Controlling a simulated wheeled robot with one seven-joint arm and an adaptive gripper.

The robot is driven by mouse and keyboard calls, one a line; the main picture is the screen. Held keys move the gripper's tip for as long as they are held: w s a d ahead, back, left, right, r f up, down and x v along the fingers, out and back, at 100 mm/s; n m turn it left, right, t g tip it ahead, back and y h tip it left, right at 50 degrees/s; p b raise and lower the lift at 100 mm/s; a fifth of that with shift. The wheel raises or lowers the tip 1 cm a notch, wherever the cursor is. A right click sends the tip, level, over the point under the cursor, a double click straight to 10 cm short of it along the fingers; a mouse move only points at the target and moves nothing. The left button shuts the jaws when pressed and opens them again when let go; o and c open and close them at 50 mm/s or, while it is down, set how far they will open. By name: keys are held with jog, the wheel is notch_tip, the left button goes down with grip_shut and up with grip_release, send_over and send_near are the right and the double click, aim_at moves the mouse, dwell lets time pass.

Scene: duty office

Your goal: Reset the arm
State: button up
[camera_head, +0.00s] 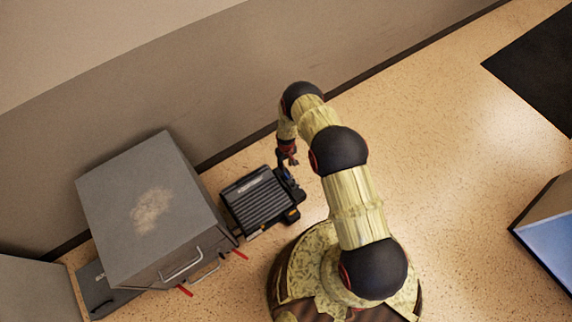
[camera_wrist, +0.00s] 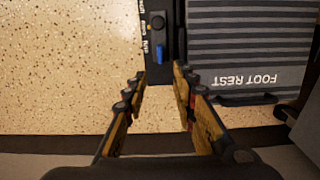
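My arm reaches from my base toward the wall, with its end bent down in the head view. My gripper (camera_head: 288,160) hangs above the floor beside the black ribbed foot rest. In the wrist view my gripper (camera_wrist: 160,76) has its two fingers apart, with nothing held between them.
A grey metal cabinet (camera_head: 115,205) with handles and red parts stands left of the foot rest. The wall (camera_head: 230,90) runs close behind the gripper. Speckled floor (camera_head: 450,130) is clear to the right, up to a black mat (camera_head: 540,70) and a blue-faced box (camera_head: 552,235).

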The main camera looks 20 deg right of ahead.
jog(key=shift+r, duration=0.2)
dwell(0.5)
jog(key=s+r+m+g, duration=0.1)
jog(key=s+r+g, duration=0.25)
jog(key=s, duration=0.75)
notch_tip(320, 180, up, 41)
jog(key=s+m+p, duration=0.2)
jog(key=s, duration=0.1)
jog(key=s+r+t+p, duration=0.1)
jog(key=s+r+t, duration=0.2)
jog(key=r, duration=1)
jog(key=s+r+t+p, duration=0.2)
jog(key=s+r, duration=0.6)
jog(key=r, duration=0.5)
jog(key=s+r+t+p, duration=0.2)
jog(key=s+r+t, duration=0.2)
jog(key=r, duration=0.8)
jog(key=shift+s+d+r, duration=0.3)
jog(key=shift+s+r, duration=0.1)
jog(key=shift+s, duration=0.3)
